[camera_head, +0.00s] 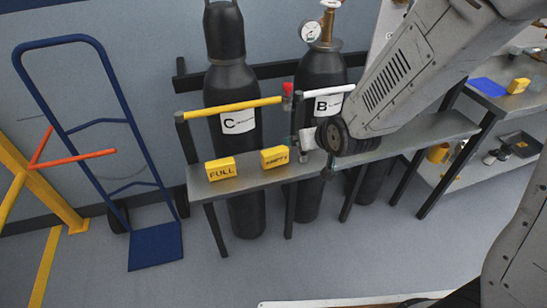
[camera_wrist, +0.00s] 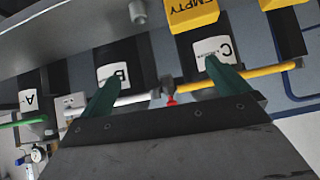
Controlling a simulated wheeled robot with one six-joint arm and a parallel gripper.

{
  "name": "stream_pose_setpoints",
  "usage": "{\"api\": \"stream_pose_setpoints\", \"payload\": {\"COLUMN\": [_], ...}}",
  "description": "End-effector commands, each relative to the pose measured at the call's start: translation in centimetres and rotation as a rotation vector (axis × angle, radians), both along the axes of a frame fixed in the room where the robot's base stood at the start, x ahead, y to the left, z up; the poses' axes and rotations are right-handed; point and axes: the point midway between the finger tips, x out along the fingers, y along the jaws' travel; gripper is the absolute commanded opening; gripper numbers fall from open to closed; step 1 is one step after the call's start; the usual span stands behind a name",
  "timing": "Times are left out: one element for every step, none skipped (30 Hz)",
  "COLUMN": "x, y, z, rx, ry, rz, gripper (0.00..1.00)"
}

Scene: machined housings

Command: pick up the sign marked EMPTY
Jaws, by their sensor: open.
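The EMPTY sign (camera_head: 274,157) is a small yellow block with dark lettering. It stands on a narrow grey shelf (camera_head: 240,178), to the right of a similar yellow FULL sign (camera_head: 221,169). My gripper (camera_head: 303,145) is just to the right of the EMPTY sign, apart from it, and small in the head view. In the wrist view my gripper (camera_wrist: 160,76) has its two green fingers spread with nothing held between them. The EMPTY sign (camera_wrist: 193,12) shows upside down at the top edge there, partly cut off, beyond the right finger.
Black gas cylinders labelled C (camera_head: 238,121) and B (camera_head: 328,104) stand behind the shelf. A yellow bar (camera_head: 232,107) and a red knob (camera_head: 287,89) are above it. A blue hand truck (camera_head: 155,245) stands left.

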Motion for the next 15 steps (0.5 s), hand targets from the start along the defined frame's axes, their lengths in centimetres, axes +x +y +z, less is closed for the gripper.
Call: {"api": "stream_pose_setpoints", "payload": {"x": [0.4,0.6,0.9,1.0,1.0,1.1,1.0,1.0,0.9,0.9,0.8,0.8,0.7,0.8,0.9], "y": [1.3,2.1,2.9,3.5,4.0,4.7,5.1,5.4,5.8,6.1,6.3,6.5,6.6,6.7,6.9], "z": [-2.0,-2.8,-3.8,-4.5,-5.2,-5.9,-6.4,-6.8,-7.3,-7.6,-7.8,-8.0,-8.2,-8.3,-8.4], "rx": [0.005,0.012,0.020,0.026,0.032,0.039,0.043,0.049,0.054,0.058,0.061,0.064,0.066,0.068,0.070], "ry": [-0.032,-0.062,-0.100,-0.126,-0.152,-0.186,-0.206,-0.227,-0.249,-0.265,-0.279,-0.293,-0.301,-0.309,-0.315], "rz": [0.018,0.027,0.037,0.045,0.052,0.062,0.067,0.072,0.079,0.083,0.085,0.088,0.091,0.092,0.094], "gripper": [1.00,1.00,1.00,1.00,1.00,1.00,1.00,1.00,1.00,1.00,1.00,1.00,1.00,1.00,1.00]}}
